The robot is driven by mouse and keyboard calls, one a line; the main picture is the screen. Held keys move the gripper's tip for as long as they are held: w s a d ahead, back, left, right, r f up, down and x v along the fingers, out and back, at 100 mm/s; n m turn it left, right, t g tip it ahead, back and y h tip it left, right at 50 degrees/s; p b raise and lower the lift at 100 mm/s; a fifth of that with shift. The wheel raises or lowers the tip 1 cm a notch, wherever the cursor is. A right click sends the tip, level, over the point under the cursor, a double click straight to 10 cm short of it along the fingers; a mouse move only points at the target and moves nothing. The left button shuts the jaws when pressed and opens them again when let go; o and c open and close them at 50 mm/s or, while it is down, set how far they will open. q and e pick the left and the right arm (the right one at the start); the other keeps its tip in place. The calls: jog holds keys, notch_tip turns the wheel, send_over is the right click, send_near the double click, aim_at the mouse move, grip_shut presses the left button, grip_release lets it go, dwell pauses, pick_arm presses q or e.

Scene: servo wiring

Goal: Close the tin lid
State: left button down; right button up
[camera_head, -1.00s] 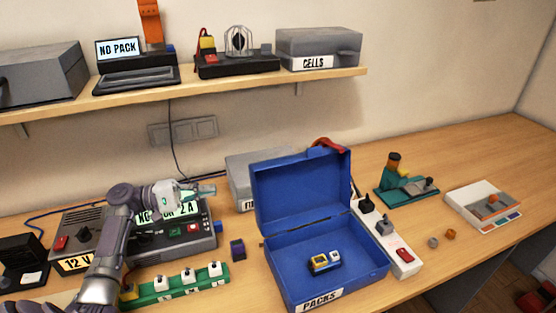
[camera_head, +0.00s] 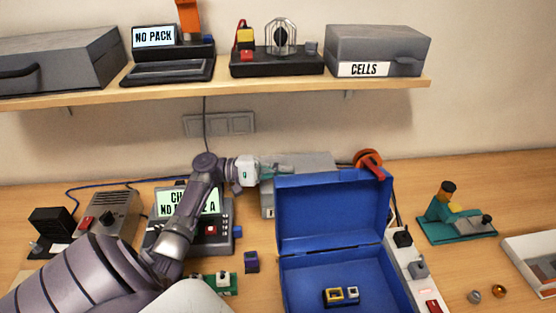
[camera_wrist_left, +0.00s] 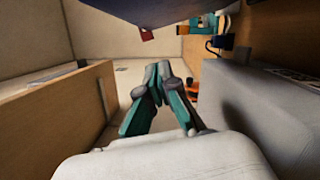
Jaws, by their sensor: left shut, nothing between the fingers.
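The blue tin (camera_head: 300,262) stands open on the bench, with its lid (camera_head: 335,215) raised upright at the back. The tin's front is cut off by the picture edge. My left gripper (camera_head: 284,171) is shut and empty, behind the lid's top left corner and beside the grey box. I cannot tell whether it touches the lid. In the left wrist view its teal fingers (camera_wrist_left: 163,76) meet, and a dark blue panel (camera_wrist_left: 90,32), probably the lid, crosses the top. My right gripper is out of view.
A grey box (camera_head: 308,163) stands behind the lid, with a red-orange round object (camera_head: 368,160) next to it. A power strip (camera_head: 418,278) lies right of the tin. The shelf (camera_head: 290,89) hangs above. A charger (camera_head: 222,235) stands left.

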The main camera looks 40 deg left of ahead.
aim_at(310, 179)
pick_arm(q)
jog(key=d+p, duration=0.1)
jog(key=d, duration=0.1)
jog(key=d+r+p, duration=0.1)
jog(key=d+p, duration=0.1)
jog(key=w+d+p, duration=0.1)
jog(key=d, duration=0.1)
jog(key=shift+w+d+r+p, duration=0.1)
jog(key=shift+d+r+p, duration=0.1)
jog(key=shift+d+p, duration=0.2)
jog(key=shift+s+d, duration=0.1)
jog(key=shift+s, duration=0.1)
jog(key=shift+w+d+f, duration=0.1)
jog(key=shift+f, duration=0.05)
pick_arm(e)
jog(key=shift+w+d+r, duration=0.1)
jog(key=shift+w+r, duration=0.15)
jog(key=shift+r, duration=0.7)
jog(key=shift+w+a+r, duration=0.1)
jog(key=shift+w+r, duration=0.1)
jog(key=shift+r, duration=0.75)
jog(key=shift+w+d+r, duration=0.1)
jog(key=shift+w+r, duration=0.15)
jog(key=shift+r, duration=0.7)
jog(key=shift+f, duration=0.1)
